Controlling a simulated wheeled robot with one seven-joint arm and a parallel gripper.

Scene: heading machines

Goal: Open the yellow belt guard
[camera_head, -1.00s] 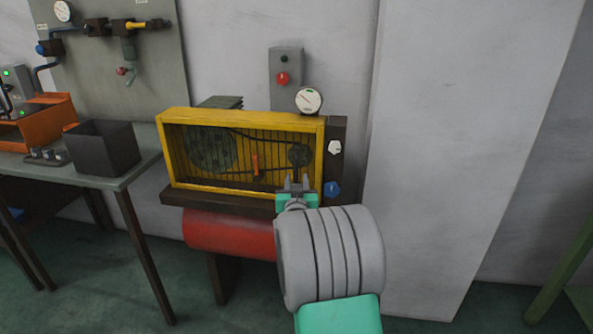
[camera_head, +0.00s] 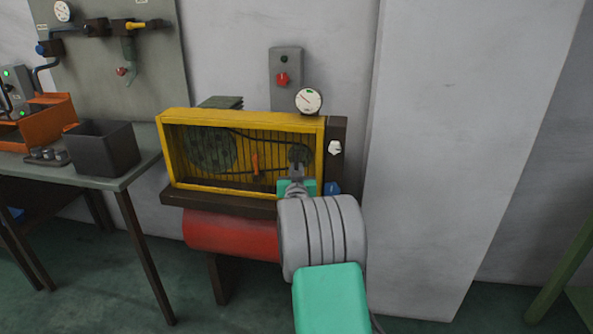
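The yellow belt guard (camera_head: 243,119) is a box-shaped frame with a barred front, standing on a dark base above a red tank (camera_head: 230,235). Pulleys and a belt show behind its bars. An orange handle (camera_head: 255,163) stands upright near the middle of its front. My gripper (camera_head: 296,170) is in front of the guard's lower right part, to the right of the orange handle and apart from it in the picture. Its fingers are small and seen from behind, so I cannot tell how far apart they are. My wrist hides the tank's right end.
A pressure gauge (camera_head: 308,101) and a control box with a red button (camera_head: 282,79) are above the guard. A white knob (camera_head: 335,147) is at its right. A table with a dark bin (camera_head: 105,150) stands at left. A wall pillar (camera_head: 455,150) stands at right.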

